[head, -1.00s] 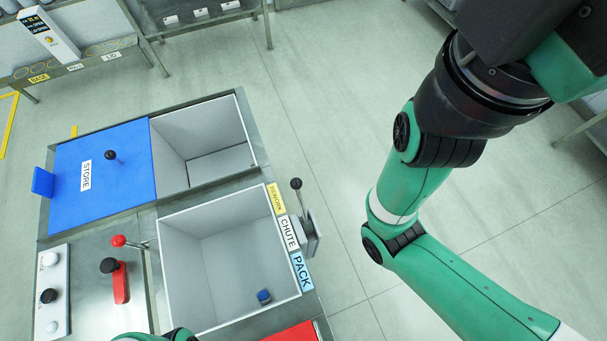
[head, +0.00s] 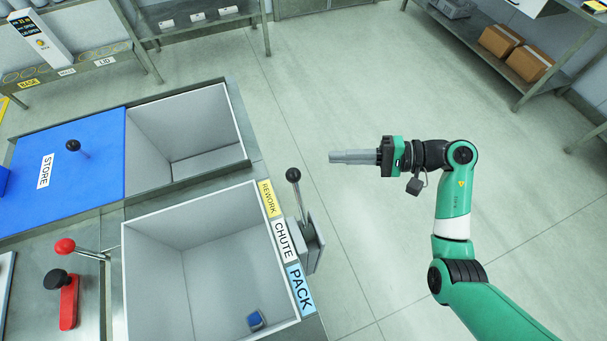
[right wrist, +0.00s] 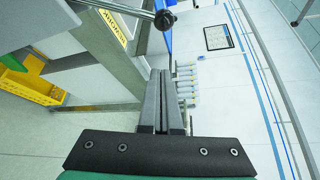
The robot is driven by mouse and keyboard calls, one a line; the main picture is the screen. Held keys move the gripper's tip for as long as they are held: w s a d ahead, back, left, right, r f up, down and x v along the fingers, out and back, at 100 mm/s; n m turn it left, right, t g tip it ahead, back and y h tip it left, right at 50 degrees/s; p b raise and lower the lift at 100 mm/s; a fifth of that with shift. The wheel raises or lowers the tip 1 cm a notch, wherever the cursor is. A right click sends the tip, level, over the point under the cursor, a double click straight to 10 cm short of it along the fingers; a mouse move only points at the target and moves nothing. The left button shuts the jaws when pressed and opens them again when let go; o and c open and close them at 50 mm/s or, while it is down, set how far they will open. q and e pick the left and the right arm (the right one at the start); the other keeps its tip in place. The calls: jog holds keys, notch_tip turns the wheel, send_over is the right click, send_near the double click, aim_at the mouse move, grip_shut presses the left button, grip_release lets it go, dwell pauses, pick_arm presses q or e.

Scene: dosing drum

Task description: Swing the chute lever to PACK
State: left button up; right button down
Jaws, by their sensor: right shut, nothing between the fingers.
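The chute lever (head: 299,195) has a black ball knob on a thin rod and stands on a grey bracket at the bin's right side. Its knob leans toward the REWORK label (head: 267,199), away from the PACK label (head: 300,290); the CHUTE label (head: 285,241) lies between them. My right gripper (head: 332,157) is shut and empty, pointing left, apart from the knob, to its upper right in the head view. In the right wrist view its closed fingers (right wrist: 163,74) point up toward a black knob (right wrist: 165,19) beside the REWORK label. My left gripper is out of view.
A blue STORE lid (head: 95,150) and a red-knobbed lever (head: 66,246) are at left. The floor right of the station is clear. A shelf with boxes (head: 500,41) stands far right.

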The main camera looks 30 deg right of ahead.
jog(key=shift+d+f+t, duration=0.15)
jog(key=shift+d+t, duration=0.15)
jog(key=shift+d, duration=0.2)
jog(key=w+a, duration=0.2)
jog(key=a, duration=0.7)
jog(key=shift+w+f, duration=0.15)
jog(key=shift+w, duration=0.1)
jog(key=shift+a+b, duration=0.15)
jog(key=shift+b, duration=0.15)
